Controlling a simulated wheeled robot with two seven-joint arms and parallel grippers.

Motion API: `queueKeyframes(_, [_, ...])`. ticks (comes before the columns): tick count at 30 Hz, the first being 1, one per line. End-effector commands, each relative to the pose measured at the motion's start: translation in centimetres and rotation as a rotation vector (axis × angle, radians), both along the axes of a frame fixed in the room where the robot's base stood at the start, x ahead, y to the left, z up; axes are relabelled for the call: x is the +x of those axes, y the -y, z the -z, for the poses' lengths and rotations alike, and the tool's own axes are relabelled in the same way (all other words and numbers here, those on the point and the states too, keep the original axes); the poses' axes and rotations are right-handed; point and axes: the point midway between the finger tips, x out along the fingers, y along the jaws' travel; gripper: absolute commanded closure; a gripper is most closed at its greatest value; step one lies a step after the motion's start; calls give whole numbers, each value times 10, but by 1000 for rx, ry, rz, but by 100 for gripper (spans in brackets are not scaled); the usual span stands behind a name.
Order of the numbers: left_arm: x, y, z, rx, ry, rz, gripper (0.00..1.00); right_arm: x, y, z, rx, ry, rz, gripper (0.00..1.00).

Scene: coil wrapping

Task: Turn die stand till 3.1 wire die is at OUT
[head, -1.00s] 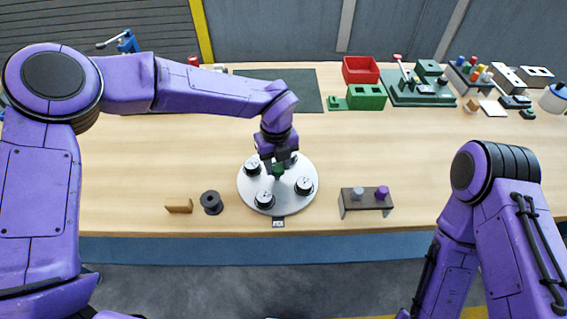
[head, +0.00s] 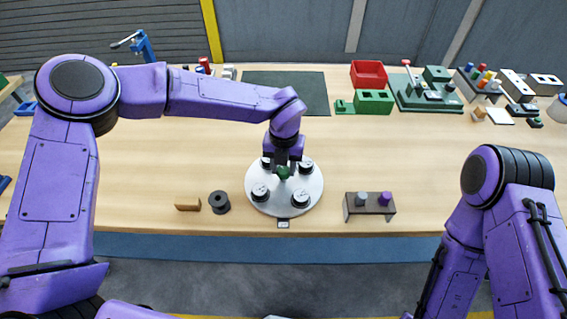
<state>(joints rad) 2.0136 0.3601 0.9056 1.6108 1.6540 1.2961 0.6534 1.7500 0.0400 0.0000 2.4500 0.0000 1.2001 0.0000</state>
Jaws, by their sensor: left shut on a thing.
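The die stand (head: 284,209) is a round pale plate on the table, with several dark dies with white tops around its rim. Two dies face the front, a front-left die (head: 260,192) and a front-right die (head: 300,199); two more sit at the back, partly behind my gripper. The markings are too small to read. A small label plate (head: 283,224) is at the front edge, between the two front dies. My left gripper (head: 284,170) points down and is shut on the green centre knob (head: 284,174). My right gripper is out of view.
A dark spool (head: 219,202) and a wooden block (head: 187,204) lie left of the stand. A small dark rack (head: 370,208) with grey and purple pegs stands to the right. Red (head: 368,74) and green (head: 374,102) bins are at the back.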

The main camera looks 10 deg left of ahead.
Motion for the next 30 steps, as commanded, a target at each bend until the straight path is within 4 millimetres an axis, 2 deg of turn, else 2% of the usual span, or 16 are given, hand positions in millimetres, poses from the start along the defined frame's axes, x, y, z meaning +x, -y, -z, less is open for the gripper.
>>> queueKeyframes(1, [3, 0, -5, -3, 7, 19, 100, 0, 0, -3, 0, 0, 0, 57])
queueKeyframes(30, [3, 0, -5, -2, 10, 484, 100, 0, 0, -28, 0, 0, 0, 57])
